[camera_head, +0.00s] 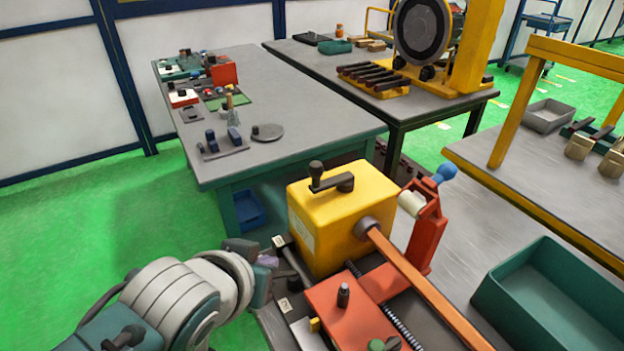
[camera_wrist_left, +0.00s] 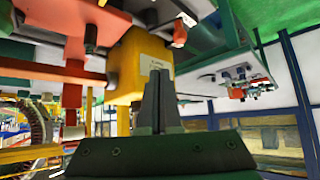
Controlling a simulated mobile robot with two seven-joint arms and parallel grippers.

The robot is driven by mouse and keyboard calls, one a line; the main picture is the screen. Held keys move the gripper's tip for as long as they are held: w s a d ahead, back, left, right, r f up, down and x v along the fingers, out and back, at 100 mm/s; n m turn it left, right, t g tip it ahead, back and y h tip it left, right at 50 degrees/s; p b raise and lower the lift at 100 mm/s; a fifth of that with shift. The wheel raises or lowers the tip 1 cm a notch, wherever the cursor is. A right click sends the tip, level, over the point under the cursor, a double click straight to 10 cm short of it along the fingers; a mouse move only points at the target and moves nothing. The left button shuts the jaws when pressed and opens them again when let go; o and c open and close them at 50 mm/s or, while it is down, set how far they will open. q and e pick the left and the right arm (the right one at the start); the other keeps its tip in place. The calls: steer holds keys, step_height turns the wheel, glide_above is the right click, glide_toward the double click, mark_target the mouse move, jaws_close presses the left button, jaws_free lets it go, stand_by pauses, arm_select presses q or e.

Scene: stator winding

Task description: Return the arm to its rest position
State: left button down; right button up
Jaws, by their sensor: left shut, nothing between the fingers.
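My left arm (camera_head: 175,300) comes in from the lower left in the head view. Its gripper (camera_head: 268,262) is beside the left side of the yellow machine box (camera_head: 335,225). I cannot tell from the head view whether it touches the machine. In the left wrist view the two dark fingers (camera_wrist_left: 160,103) are together and empty, with the yellow box (camera_wrist_left: 138,60) behind them. My right arm and gripper are not in view.
The machine has a red slide block (camera_head: 340,310), an orange bar (camera_head: 430,290) and a red upright (camera_head: 425,232). A green bin (camera_head: 550,300) lies at right. Grey tables (camera_head: 300,105) with parts stand behind. Green floor (camera_head: 110,215) is clear at left.

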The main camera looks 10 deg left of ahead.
arm_select(q)
steer(key=shift+a, duration=0.15)
steer(key=s+a+r+m+g, duration=0.1)
steer(key=s+r+g, duration=0.15)
steer(key=s, duration=0.45)
steer(key=s+a+r+g, duration=0.1)
steer(key=s+r, duration=0.3)
steer(key=s, duration=0.3)
steer(key=s+a+r+m+g, duration=0.1)
steer(key=s+a+r+g, duration=0.1)
steer(key=s+r, duration=0.35)
steer(key=w+p+v, duration=0.2)
steer(key=p+v, duration=1)
steer(key=p, duration=0.1)
steer(key=w+r+p+v, duration=0.1)
steer(key=w+p+v, duration=0.2)
steer(key=p+v, duration=0.9)
steer(key=shift+d+r+p, duration=0.3)
steer(key=shift+r+p, duration=0.05)
steer(key=shift+p, duration=0.25)
steer(key=shift+w, duration=0.1)
